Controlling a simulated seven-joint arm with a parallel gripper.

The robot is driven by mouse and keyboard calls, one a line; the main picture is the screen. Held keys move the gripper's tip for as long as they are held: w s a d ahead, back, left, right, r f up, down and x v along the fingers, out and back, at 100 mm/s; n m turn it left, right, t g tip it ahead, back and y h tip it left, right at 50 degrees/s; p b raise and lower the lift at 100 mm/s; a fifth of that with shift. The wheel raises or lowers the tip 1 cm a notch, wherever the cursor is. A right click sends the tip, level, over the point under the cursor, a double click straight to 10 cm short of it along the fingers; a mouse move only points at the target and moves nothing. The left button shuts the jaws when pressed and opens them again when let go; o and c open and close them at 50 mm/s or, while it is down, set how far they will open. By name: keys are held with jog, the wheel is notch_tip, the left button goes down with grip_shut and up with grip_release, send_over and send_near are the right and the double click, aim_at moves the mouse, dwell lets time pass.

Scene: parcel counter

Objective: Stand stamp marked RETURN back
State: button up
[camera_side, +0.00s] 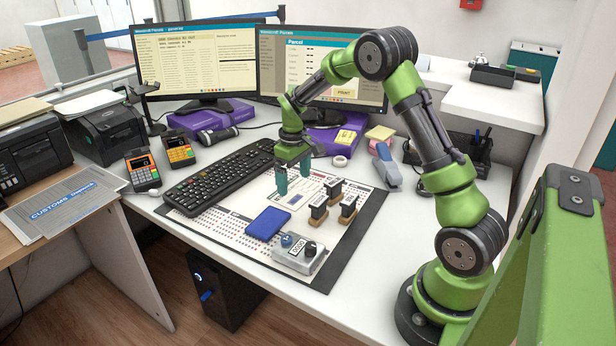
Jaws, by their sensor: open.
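Three black stamps stand close together on the desk mat: a front left one (317,208), a back one (333,188) and a right one (349,207). They have pale labels, and wooden bases show under the front two. The lettering is too small to read, so I cannot tell which is marked RETURN. My gripper (293,182) points down with its teal fingers apart, to the left of the stamps and over the printed papers. I see nothing between the fingers.
A blue pad (268,222) and a grey device with a dial (299,253) lie in front of the stamps on the mat (345,263). A black keyboard (222,178) is to the left. A blue-grey stapler (386,167) and a tape roll (340,161) are behind. The right front desk is clear.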

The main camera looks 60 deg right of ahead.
notch_tip(320, 180, down, 4)
jog(key=shift+s+r, duration=0.1)
jog(key=shift+s, duration=0.05)
jog(key=shift+d, duration=0.1)
notch_tip(320, 180, up, 5)
jog(key=shift+r, duration=0.1)
jog(key=shift+n, duration=0.3)
jog(key=a, duration=0.7)
jog(key=a+r, duration=0.1)
jog(key=a, duration=0.2)
jog(key=shift+s+a, duration=0.25)
jog(key=shift+a+r, duration=0.1)
jog(key=shift+a, duration=0.65)
jog(key=shift+s+a+f, duration=0.2)
jog(key=shift+s+f, duration=0.25)
jog(key=shift+s, duration=0.05)
jog(key=s+a+r+m+t+y, duration=0.1)
jog(key=s+a+r+m+t, duration=0.1)
jog(key=s+r, duration=0.6)
jog(key=s+a+r+m+t+y, duration=0.1)
jog(key=s+a+r+m+t, duration=0.1)
jog(key=s+a+r+t, duration=0.3)
jog(key=s+r, duration=0.4)
jog(key=s, duration=0.1)
jog(key=shift+s+r, duration=0.15)
jog(key=shift+s, duration=0.1)
